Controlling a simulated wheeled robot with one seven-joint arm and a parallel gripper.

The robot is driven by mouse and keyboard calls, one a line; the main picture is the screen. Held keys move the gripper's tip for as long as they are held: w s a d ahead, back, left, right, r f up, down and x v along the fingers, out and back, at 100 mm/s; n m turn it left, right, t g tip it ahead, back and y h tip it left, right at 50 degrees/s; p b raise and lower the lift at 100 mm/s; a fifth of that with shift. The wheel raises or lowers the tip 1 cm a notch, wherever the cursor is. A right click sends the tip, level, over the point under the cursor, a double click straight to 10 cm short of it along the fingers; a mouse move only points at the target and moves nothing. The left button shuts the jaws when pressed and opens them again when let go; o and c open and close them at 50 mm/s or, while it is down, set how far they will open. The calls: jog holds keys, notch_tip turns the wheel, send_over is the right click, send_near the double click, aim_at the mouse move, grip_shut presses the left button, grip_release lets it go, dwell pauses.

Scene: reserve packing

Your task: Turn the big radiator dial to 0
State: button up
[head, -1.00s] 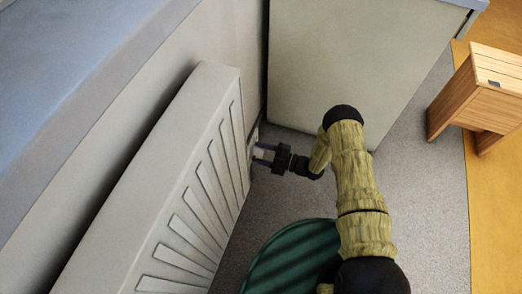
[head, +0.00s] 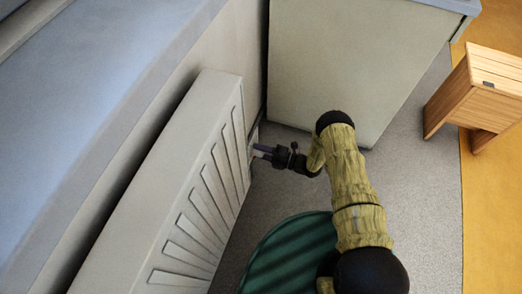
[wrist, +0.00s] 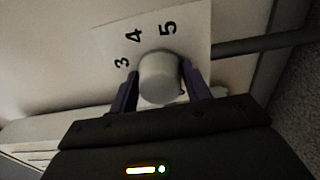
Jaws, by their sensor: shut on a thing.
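The radiator dial (wrist: 160,78) is a round pale grey knob in the wrist view, in front of a white plate (wrist: 196,24) with the numbers 3, 4 and 5 showing. The 0 is not in sight, and I cannot make out a pointer mark on the dial. My gripper (wrist: 160,90) is shut on the dial, with one purple finger on each side of it. In the head view my gripper (head: 262,152) reaches the far end of the white radiator (head: 215,165), and the dial is mostly hidden there.
A pale cabinet (head: 350,60) stands close behind my gripper. A dark green ribbed round thing (head: 285,255) is on the grey floor (head: 415,200) below my arm. A wooden stool (head: 475,95) stands at the right. A pipe (wrist: 265,42) runs beside the dial.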

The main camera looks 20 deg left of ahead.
dwell(0.3)
jog(key=o, duration=1)
jog(key=shift+c, duration=0.2)
jog(key=s+d+p, duration=0.1)
jog(key=d+p, duration=0.3)
jog(key=d, duration=1.3)
jog(key=shift+s+d, duration=0.2)
jog(key=shift+w, duration=0.1)
